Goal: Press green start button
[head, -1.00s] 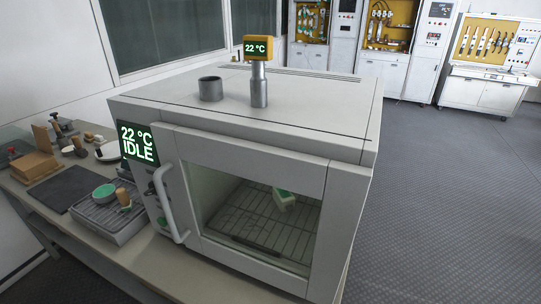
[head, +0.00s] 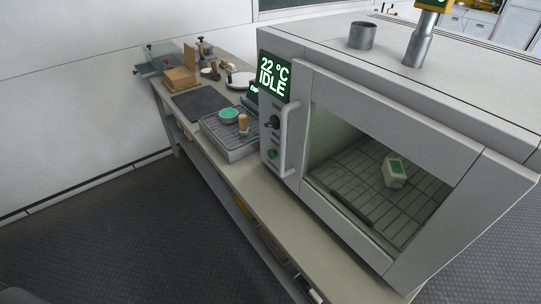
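The green start button (head: 272,154) is on the oven's narrow front panel, low down, below a dark knob (head: 272,122) and left of the door handle (head: 288,138). The grey oven (head: 372,86) stands on the bench with its door shut. Its display (head: 275,76) reads 22 °C IDLE. Through the door glass, a white block with a green top (head: 395,173) sits on the wire rack (head: 368,190). Neither of my grippers shows in the head view.
The bench (head: 232,182) runs back to the left of the oven. On it are a grey tray (head: 228,145) with a green-topped round dish (head: 229,116) and a brown-handled tool (head: 242,124), a dark mat (head: 201,103) and wooden blocks (head: 180,79). The floor (head: 110,235) left of the bench is clear.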

